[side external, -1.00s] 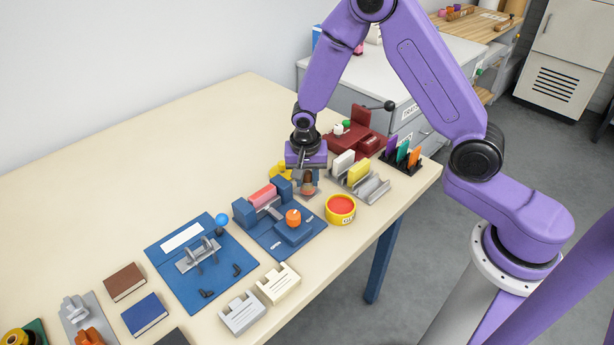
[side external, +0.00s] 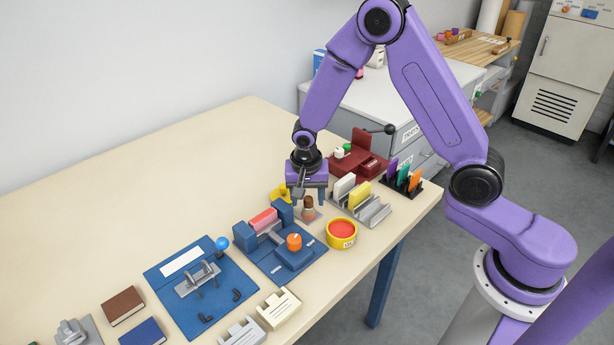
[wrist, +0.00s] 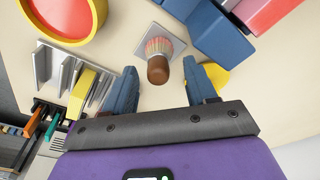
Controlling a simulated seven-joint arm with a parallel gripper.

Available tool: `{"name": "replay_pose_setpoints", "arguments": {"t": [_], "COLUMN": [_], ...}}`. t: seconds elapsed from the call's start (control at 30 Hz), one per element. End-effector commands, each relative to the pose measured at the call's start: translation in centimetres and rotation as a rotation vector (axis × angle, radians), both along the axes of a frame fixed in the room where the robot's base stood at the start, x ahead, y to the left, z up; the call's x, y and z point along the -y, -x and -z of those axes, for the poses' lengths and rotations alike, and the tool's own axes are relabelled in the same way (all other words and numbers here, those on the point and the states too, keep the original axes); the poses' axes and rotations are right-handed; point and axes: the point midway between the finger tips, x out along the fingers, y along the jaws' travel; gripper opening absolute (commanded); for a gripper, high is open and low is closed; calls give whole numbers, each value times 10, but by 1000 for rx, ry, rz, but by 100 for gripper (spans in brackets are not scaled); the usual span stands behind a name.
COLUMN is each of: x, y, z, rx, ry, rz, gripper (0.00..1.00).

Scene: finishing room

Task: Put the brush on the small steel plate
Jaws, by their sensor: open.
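The brush (side external: 308,203) has a brown handle and pale, reddish bristles. It stands upright, bristles down, on the small steel plate, apart from my fingers. In the wrist view the brush (wrist: 158,70) has its handle end towards the camera, and the grey plate (wrist: 146,31) shows around its bristles. My gripper (side external: 309,194) is open and empty just above the brush. In the wrist view the gripper's two fingers (wrist: 161,86) are spread wide, with the handle tip between and slightly ahead of them. Part of the plate is hidden under the bristles.
A yellow dish with a red inside (side external: 342,233) stands to the right of the brush. A grey rack (side external: 372,212) with white and yellow blocks is behind it. A blue fixture (side external: 283,258) is close at left, and a yellow object (side external: 279,194) sits behind. The far left table is bare.

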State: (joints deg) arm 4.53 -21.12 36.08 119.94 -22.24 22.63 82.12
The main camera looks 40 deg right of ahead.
Motion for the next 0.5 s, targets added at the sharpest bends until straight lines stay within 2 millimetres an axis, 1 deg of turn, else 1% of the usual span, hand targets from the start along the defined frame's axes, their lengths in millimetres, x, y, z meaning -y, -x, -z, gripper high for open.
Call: {"name": "replay_pose_setpoints", "arguments": {"t": [0.03, 0.3, 0.5], "x": [-1, -8, -11], "y": [0, 4, 7], "z": [-9, -56, -86], "rx": [5, 6, 4], "ry": [-2, -3, -2], "rz": [0, -1, 0], "gripper": [57, 57, 57]}}
